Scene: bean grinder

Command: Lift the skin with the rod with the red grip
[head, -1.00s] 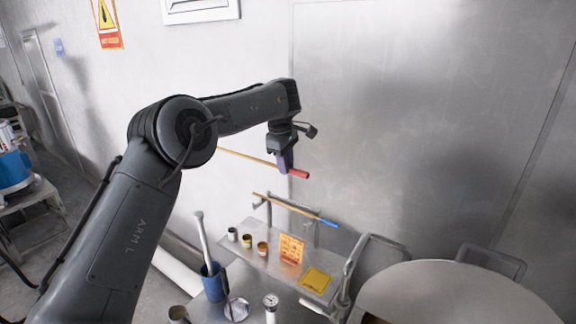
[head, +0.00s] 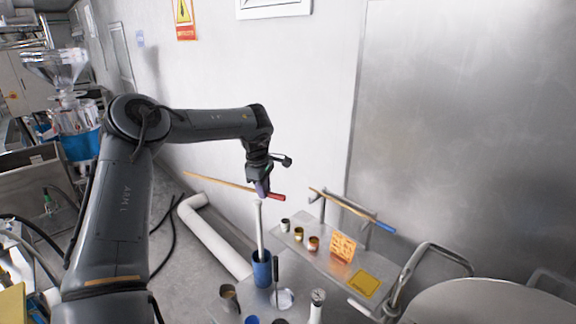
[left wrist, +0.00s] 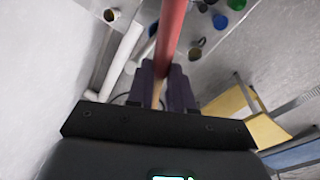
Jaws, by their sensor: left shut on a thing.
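My left gripper (head: 262,189) is shut on the rod with the red grip (head: 277,197), close to the red end. In the left wrist view, the red grip (left wrist: 173,28) runs up from between the dark fingers (left wrist: 163,88). A second rod with a blue grip (head: 384,227) rests on a rack at the back. I cannot make out the skin in either view. My right gripper is not in view.
A metal table holds several small cups, an orange card (head: 342,247), a yellow sheet (head: 364,283) and a blue container (head: 262,270) with a tall pale handle, just below the held rod. A large round metal surface (head: 475,303) is at the lower right.

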